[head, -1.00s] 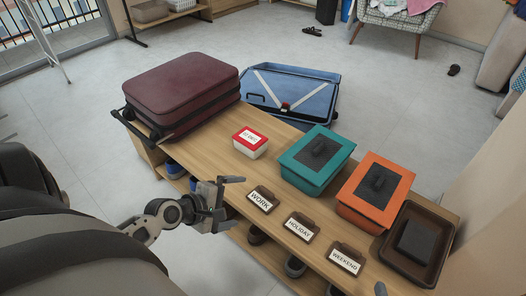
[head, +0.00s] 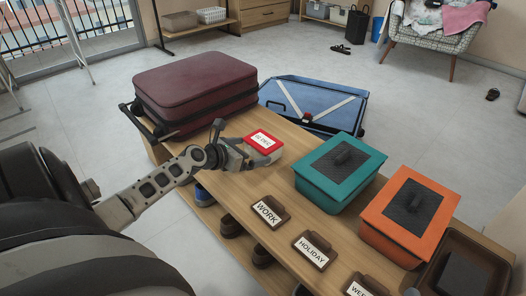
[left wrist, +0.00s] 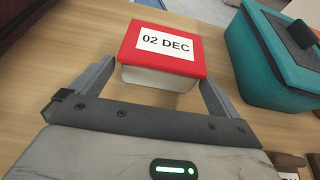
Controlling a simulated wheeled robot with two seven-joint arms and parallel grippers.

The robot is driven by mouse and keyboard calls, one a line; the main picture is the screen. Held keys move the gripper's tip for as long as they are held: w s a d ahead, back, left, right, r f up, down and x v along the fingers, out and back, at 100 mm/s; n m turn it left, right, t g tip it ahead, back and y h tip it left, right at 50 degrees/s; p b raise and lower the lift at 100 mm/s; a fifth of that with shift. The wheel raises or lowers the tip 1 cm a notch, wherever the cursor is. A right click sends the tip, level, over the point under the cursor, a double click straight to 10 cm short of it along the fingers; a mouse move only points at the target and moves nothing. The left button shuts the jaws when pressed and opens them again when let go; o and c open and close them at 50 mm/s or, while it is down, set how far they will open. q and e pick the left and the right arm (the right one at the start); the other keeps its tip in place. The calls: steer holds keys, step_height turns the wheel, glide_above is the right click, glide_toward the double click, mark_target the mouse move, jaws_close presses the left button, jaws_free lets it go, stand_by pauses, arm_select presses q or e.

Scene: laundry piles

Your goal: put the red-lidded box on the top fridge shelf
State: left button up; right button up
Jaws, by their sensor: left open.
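The red-lidded box (head: 263,143) is small and white with a red lid, and it stands on the wooden bench top. In the left wrist view the box (left wrist: 160,72) shows a label reading "02 DEC". My left gripper (head: 262,157) is open at the box's near side. In the left wrist view its two fingers (left wrist: 158,84) reach toward the box's left and right sides, with the box's near face between their tips; I cannot tell whether they touch it. My right gripper is out of view. No fridge or fridge shelf shows.
On the bench (head: 275,187), a maroon suitcase (head: 195,90) stands left of the box, a teal box (head: 340,170) and an orange box (head: 408,215) to the right. Brown tags, one reading WORK (head: 268,212), line the front. A blue open suitcase (head: 315,103) lies behind.

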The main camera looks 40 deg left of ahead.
mark_target(263, 147)
arm_select(q)
steer(key=b+x, duration=0.2)
steer(key=x, duration=0.3)
steer(key=shift+b, duration=0.4)
steer(key=shift+w+d, duration=0.1)
steer(key=shift+w, duration=0.35)
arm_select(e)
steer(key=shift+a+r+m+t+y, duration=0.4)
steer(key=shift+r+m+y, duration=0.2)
arm_select(q)
steer(key=c, duration=0.9)
